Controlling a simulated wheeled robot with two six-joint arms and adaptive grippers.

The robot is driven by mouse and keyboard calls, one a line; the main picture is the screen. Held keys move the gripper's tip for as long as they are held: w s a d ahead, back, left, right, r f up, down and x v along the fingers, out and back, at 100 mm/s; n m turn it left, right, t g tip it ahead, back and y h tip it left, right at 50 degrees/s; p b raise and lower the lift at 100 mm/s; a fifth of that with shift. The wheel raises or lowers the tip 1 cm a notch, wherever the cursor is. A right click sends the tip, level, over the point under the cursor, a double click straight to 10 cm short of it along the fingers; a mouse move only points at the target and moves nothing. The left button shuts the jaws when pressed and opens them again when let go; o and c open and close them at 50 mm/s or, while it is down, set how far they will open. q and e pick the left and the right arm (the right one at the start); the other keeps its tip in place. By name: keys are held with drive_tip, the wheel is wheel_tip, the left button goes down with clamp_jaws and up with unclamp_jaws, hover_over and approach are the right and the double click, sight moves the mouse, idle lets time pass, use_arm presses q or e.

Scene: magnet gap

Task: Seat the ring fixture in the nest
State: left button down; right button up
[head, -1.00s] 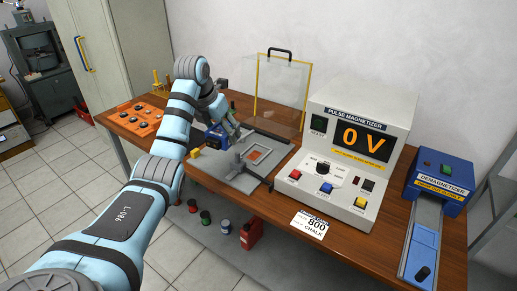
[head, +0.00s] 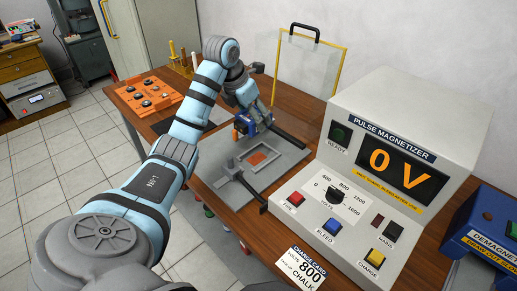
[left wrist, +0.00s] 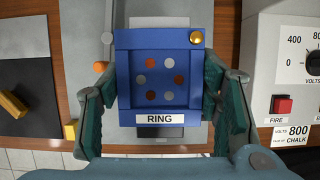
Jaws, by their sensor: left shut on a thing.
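The ring fixture is a blue block (left wrist: 160,45) labelled RING, with orange and grey dots on its face and a brass knob at one corner. My left gripper (left wrist: 160,105) is shut on it, one finger on each side. In the head view the blue fixture (head: 241,125) hangs from the left gripper (head: 250,118) near the far left side of the grey nest plate (head: 288,160). The orange floor of the nest (head: 257,158) is uncovered in the head view. My right gripper is not in view.
The pulse magnetizer (head: 385,165), reading 0 V, stands right of the plate. A clear guard with a yellow frame (head: 310,65) stands behind. An orange panel (head: 152,93) lies at left. Dark bars lie beside the plate.

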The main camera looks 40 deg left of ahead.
use_arm(q)
drive_tip(key=x, duration=0.3)
drive_tip(key=s+b+x, duration=0.1)
drive_tip(key=x, duration=0.3)
drive_tip(key=s+f+x, duration=0.1)
drive_tip(key=x, duration=0.2)
drive_tip(key=shift+f, duration=0.3)
drive_tip(key=c, duration=2.4)
unclamp_jaws()
drive_tip(key=f, duration=0.1)
drive_tip(key=f+b, duration=0.1)
drive_tip(key=shift+s+f, duration=0.3)
drive_tip(key=shift+s, duration=0.2)
drive_tip(key=shift+a+f, duration=0.1)
drive_tip(key=shift+f, duration=0.15)
drive_tip(key=c, duration=0.5)
unclamp_jaws()
drive_tip(key=shift+r, duration=0.1)
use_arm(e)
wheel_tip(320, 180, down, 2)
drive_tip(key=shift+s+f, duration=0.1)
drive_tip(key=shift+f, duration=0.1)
